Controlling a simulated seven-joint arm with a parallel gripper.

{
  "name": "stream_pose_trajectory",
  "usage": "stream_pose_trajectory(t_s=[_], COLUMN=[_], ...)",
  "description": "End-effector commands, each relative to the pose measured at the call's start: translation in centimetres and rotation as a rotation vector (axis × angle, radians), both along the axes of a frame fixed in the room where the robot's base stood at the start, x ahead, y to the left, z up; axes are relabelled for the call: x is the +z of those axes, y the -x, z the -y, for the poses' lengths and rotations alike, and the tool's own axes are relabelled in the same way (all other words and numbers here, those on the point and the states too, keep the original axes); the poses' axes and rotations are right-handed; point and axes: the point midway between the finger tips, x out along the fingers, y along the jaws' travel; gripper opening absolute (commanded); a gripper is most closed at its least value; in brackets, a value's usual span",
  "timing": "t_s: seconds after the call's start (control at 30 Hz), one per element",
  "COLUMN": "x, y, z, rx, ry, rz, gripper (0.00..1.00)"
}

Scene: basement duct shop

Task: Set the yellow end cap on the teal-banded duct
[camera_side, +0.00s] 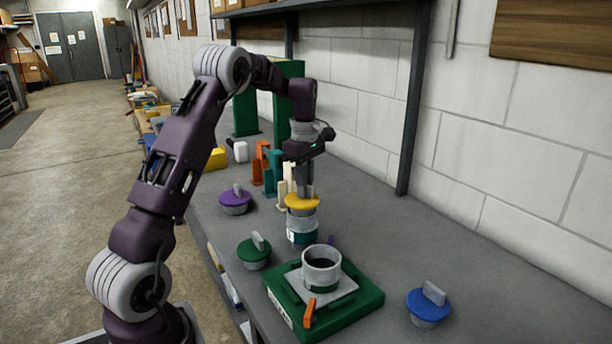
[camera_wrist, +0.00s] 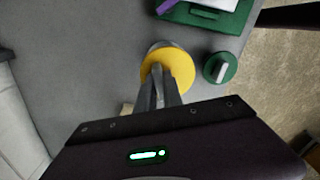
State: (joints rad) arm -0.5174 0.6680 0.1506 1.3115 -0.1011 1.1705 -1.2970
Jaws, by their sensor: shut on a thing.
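The yellow end cap (camera_side: 303,201) is directly over the teal-banded duct (camera_side: 302,237), which stands upright on the bench. In the wrist view the cap (camera_wrist: 180,66) covers most of the duct, and a grey edge shows past its upper left side. I cannot tell whether the cap is seated or slightly above the rim. My gripper (camera_side: 305,190) points down and is shut on the cap's upright tab. In the wrist view my gripper's fingers (camera_wrist: 160,82) hide part of the cap.
A green-banded open duct (camera_side: 322,272) stands on a green fixture (camera_side: 362,300) with an orange lever (camera_side: 310,312) in front. Purple (camera_side: 235,203), green (camera_side: 254,256) and blue (camera_side: 428,310) caps lie around. Coloured upright pieces (camera_side: 272,172) stand behind. The bench right of the duct is clear.

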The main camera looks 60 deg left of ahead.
Motion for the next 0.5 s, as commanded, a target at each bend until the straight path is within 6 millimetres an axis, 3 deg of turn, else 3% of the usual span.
stream_pose_trajectory(t_s=[0.5], x=[-1.00], y=[-0.01], z=[0.05], rx=[-0.002], ry=[0.000], rz=[0.001], gripper=[0.00])
